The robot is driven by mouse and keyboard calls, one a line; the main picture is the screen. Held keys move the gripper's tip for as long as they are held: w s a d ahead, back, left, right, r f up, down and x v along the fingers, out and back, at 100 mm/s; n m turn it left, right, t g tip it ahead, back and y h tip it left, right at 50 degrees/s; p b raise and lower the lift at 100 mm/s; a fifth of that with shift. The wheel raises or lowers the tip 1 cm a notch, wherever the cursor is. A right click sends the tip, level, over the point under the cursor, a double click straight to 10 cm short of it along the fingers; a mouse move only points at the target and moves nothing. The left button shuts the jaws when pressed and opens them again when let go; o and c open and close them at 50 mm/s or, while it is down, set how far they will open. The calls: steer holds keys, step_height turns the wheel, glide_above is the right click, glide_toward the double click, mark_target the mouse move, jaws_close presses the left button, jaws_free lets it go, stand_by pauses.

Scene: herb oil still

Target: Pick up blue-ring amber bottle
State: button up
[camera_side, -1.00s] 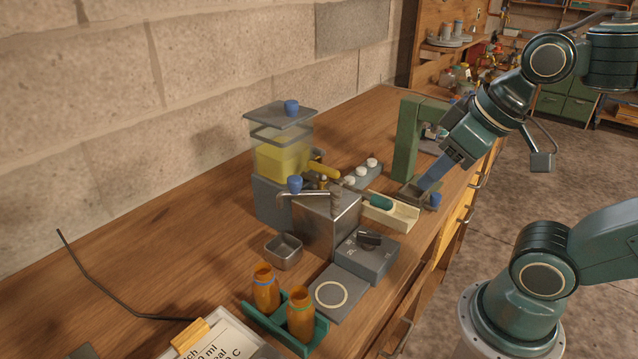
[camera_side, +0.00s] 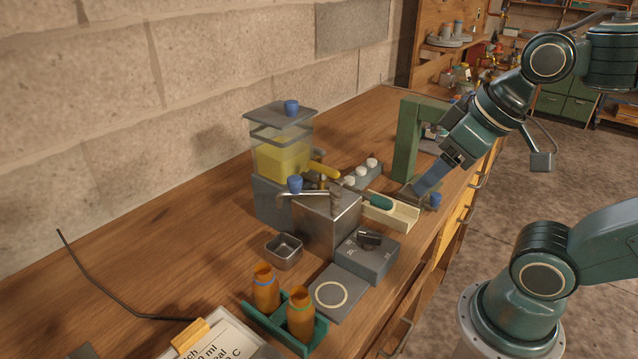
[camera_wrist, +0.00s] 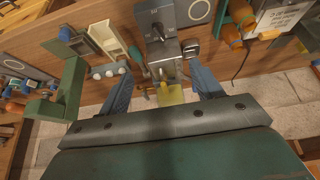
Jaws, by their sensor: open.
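The amber bottle with the blue ring (camera_side: 265,291) stands upright in a green rack (camera_side: 257,320) near the front of the bench in the side view. A second amber bottle with a green ring (camera_side: 301,318) stands beside it, nearer the bench edge. My gripper (camera_side: 424,188) is far from both, at the right end of the bench by a green stand. In the wrist view my gripper (camera_wrist: 163,82) is open, its two blue fingers apart with nothing held. Both bottles show at the upper right there; I cannot tell their rings apart surely.
Between my gripper and the rack stand a metal box (camera_side: 327,220), a dark control box with a knob (camera_side: 366,262), a plate with a pale circle (camera_side: 331,293) and a cream tray (camera_side: 392,214). A yellow-filled clear vessel (camera_side: 280,160) rises behind. A bent black rod (camera_side: 95,287) lies left.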

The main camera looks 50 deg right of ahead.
steer(key=n+g+y, duration=0.4)
steer(key=n+g, duration=0.1)
steer(key=n, duration=1.3)
glide_toward(269, 266)
steer(key=shift+w+d+f+g+y, duration=0.3)
steer(key=shift+w+d+f, duration=0.05)
steer(key=shift+w+f, duration=0.15)
steer(key=shift+x, duration=4.25)
steer(key=shift+f, duration=0.1)
steer(key=shift+x, duration=2.55)
